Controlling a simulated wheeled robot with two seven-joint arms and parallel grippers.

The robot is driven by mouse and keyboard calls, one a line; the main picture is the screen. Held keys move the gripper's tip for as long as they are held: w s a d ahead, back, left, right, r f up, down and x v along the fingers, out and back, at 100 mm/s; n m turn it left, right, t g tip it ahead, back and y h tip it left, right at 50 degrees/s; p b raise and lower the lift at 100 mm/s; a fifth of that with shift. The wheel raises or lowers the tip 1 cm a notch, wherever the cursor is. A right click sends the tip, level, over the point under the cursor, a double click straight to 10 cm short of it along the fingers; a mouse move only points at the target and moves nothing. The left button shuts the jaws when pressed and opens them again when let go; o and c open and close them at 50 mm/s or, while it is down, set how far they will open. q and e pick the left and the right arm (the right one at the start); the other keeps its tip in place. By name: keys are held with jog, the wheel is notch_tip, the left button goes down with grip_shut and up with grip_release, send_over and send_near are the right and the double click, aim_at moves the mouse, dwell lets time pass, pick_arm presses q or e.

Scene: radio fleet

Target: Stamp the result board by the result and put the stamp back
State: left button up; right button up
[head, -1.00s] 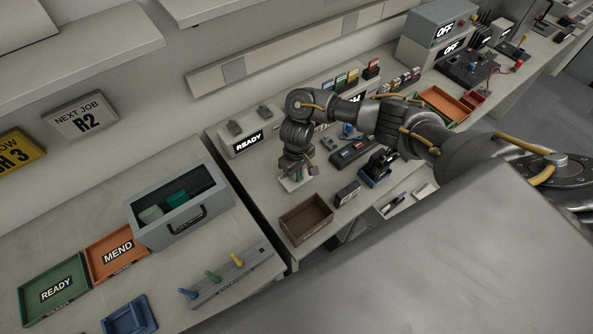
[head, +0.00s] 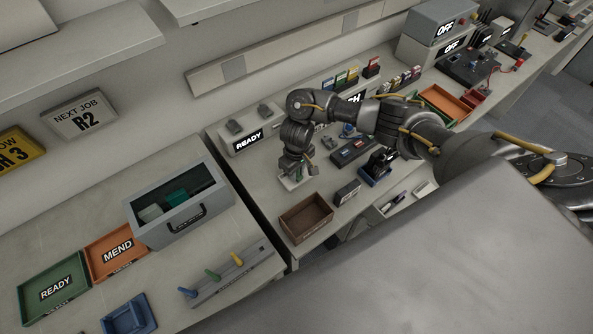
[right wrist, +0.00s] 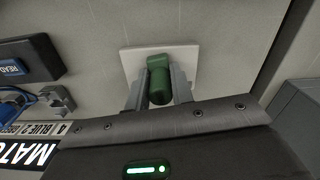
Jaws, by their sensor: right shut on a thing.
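My right gripper (head: 298,179) is shut on a green stamp (right wrist: 158,78), whose rounded handle shows between the two fingers in the right wrist view. The stamp is upright over a small pale square board (right wrist: 187,60), also seen below the gripper in the head view (head: 288,186). Its lower end is hidden, so I cannot tell whether it touches the board. A display (head: 248,141) reading READY stands behind the gripper. My left gripper is not in view.
A brown tray (head: 306,226) and a small dark block (head: 347,193) lie in front of the gripper. On the left bench are a grey bin (head: 160,240), a green READY tray (head: 28,314), an orange MEND tray (head: 92,270) and a rack (head: 232,280) with blue, green and yellow handles.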

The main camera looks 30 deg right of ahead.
jog(key=shift+s+f+p, duration=0.1)
jog(key=shift+p, duration=0.25)
dwell(1.4)
notch_tip(320, 180, up, 5)
jog(key=p, duration=0.5)
jog(key=shift+p, duration=0.3)
jog(key=shift+r, duration=1.05)
